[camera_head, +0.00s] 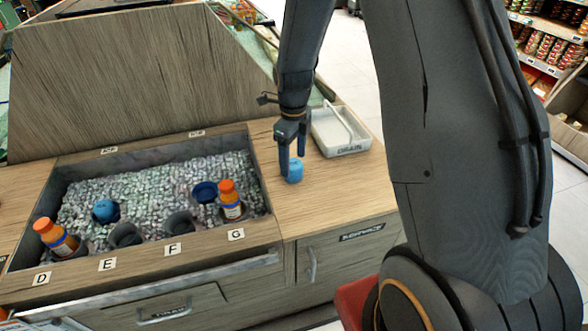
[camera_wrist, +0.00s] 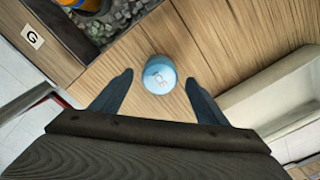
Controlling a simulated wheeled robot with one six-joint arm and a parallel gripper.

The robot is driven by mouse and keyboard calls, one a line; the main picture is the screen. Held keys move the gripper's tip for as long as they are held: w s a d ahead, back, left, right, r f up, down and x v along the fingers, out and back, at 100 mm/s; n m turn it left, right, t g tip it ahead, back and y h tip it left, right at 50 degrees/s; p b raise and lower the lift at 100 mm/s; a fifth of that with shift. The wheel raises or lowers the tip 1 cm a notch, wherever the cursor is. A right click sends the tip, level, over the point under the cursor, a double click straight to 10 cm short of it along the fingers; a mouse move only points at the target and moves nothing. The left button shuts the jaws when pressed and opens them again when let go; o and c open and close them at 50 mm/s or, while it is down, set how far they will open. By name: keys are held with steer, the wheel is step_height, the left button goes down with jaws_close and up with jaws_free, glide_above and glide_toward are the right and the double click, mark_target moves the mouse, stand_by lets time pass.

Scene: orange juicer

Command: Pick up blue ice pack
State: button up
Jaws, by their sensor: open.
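A small light-blue ice pack (camera_head: 295,171) stands on the wooden counter, right of the ice bin. In the wrist view the ice pack (camera_wrist: 159,75) shows its round pale top with lettering, just ahead of and between my fingertips. My gripper (camera_head: 291,165) points down right beside it in the head view and partly covers its left side. In the wrist view my gripper (camera_wrist: 158,84) has its two fingers spread apart, with nothing held between them. I cannot tell whether a finger touches the pack.
A white drain tray (camera_head: 341,148) stands on the counter just right of my gripper. The ice bin (camera_head: 262,196) to the left holds orange-capped bottles (camera_head: 230,198), dark cups and blue items (camera_head: 105,209). Bare counter (camera_head: 330,195) lies in front of the pack.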

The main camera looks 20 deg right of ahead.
steer(key=shift+f, duration=0.95)
steer(key=c, duration=1.2)
